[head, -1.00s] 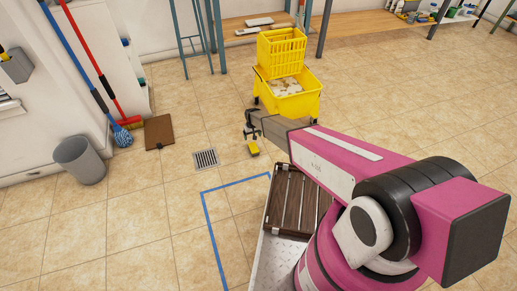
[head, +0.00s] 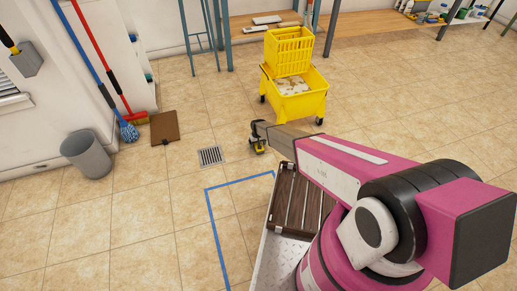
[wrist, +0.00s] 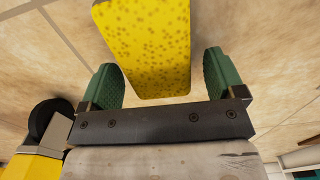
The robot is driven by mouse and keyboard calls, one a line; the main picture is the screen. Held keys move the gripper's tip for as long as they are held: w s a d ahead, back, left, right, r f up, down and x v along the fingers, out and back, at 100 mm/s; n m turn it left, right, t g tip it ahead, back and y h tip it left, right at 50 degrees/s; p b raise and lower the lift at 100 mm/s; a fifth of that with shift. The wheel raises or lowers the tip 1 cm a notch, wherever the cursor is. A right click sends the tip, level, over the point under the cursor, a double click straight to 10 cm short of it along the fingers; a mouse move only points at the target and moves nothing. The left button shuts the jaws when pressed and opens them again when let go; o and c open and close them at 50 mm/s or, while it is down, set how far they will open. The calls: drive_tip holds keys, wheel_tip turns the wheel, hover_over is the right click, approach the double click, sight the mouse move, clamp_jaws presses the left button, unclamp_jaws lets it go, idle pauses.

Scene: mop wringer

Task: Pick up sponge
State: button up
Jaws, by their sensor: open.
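A yellow sponge (wrist: 148,45) with brown specks fills the upper middle of the wrist view. In the wrist view my gripper (wrist: 165,82) is open. Its green pads stand on the left and right of the sponge's near end, with a gap on each side. I cannot tell how high the fingertips are above the floor.
A yellow mop bucket with a wringer (head: 298,98) stands just beyond my gripper. A floor drain (head: 210,156) lies to its left. A grey bin (head: 87,154) and a brown board (head: 165,127) are farther left. Blue tape (head: 212,215) marks the floor nearer me.

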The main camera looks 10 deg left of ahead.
drive_tip(key=shift+f, duration=0.15)
drive_tip(key=c, duration=1.1)
drive_tip(key=shift+r, duration=0.6)
drive_tip(key=r, duration=0.3)
drive_tip(key=shift+s+r, duration=0.3)
drive_tip(key=shift+s, duration=0.1)
drive_tip(key=s+a+r, duration=0.1)
drive_tip(key=s+r, duration=0.1)
drive_tip(key=s, duration=0.1)
drive_tip(key=s+a+r, duration=0.2)
drive_tip(key=s, duration=0.1)
drive_tip(key=s+a+r, duration=0.2)
drive_tip(key=s, duration=0.1)
drive_tip(key=shift+s+a+r, duration=0.15)
drive_tip(key=shift+s, duration=0.1)
